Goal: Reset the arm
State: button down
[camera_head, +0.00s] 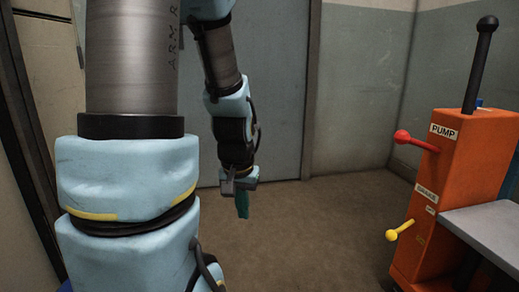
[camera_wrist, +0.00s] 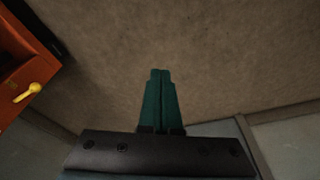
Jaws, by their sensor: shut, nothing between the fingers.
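My arm hangs down at the left and middle of the head view, its forearm bent toward the floor. My gripper (camera_head: 242,212) is at its lower end, with green fingers pointing down above the brown floor. In the wrist view the fingers of my gripper (camera_wrist: 160,75) lie side by side, shut, with nothing between them. The gripper is apart from everything around it.
An orange pump unit (camera_head: 458,165) stands at the right, with a red-knobbed lever (camera_head: 403,136), a yellow-knobbed lever (camera_head: 392,234) and a black handle (camera_head: 484,55). A grey surface (camera_head: 490,225) adjoins it. The brown floor (camera_head: 320,230) between is clear. A grey-blue door (camera_head: 275,90) stands behind.

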jog(key=s+a+r+n+p, duration=0.2)
jog(key=s+a+r, duration=0.1)
jog(key=s, duration=0.1)
jog(key=w+p+v, duration=0.3)
jog(key=p+v, duration=1.4)
jog(key=p, duration=0.1)
jog(key=w+d+r+p+v, duration=0.1)
jog(key=w+p+v, duration=0.3)
jog(key=p+v, duration=1.4)
jog(key=shift+w+d+r+g, duration=0.2)
jog(key=shift+w+r+g, duration=0.25)
jog(key=shift+w, duration=0.1)
